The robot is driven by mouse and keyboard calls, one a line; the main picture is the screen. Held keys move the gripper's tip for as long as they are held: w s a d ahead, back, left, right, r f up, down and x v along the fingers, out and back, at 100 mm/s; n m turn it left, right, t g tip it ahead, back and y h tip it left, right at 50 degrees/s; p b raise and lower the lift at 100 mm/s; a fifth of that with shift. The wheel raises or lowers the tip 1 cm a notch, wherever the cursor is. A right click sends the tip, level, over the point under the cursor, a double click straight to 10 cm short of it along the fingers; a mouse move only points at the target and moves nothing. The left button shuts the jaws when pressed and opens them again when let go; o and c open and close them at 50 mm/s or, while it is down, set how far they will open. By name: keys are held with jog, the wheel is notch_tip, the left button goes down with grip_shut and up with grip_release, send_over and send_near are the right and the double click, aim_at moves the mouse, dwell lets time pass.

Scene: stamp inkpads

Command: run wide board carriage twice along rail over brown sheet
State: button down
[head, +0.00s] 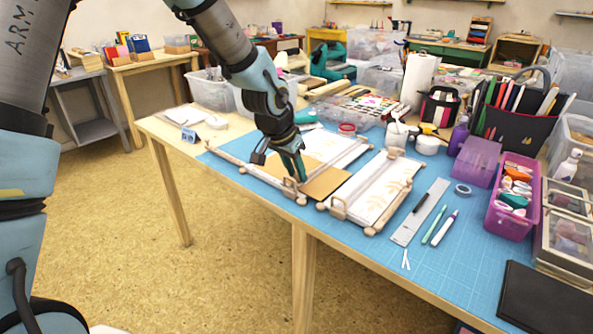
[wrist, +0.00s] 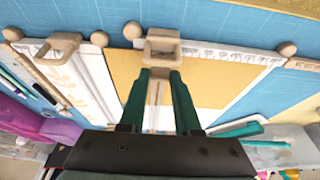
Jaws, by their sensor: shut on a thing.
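The wide board (head: 236,165) lies on the blue mat with the brown sheet (head: 326,184) on it; the sheet also shows in the wrist view (wrist: 215,82). The tan carriage (wrist: 163,37) of this board is at the end nearest the table's front edge, with its pale rail (wrist: 158,92) running away over the sheet. My gripper (head: 300,178) is low over the board, its green fingers shut on the carriage. The fingers (wrist: 160,74) hide part of the carriage and rail.
A narrower board (head: 375,194) with a leaf-patterned sheet and its own carriage (head: 338,208) lies just to the right. A ruler (head: 420,212), pens and a purple bin (head: 514,210) lie farther right.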

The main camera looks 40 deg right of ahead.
jog(key=c, duration=0.6)
grip_release()
jog(key=shift+r, duration=0.1)
jog(key=v, duration=1)
jog(key=shift+a+r, duration=0.15)
jog(key=shift+r, duration=0.15)
jog(key=shift+c, duration=0.4)
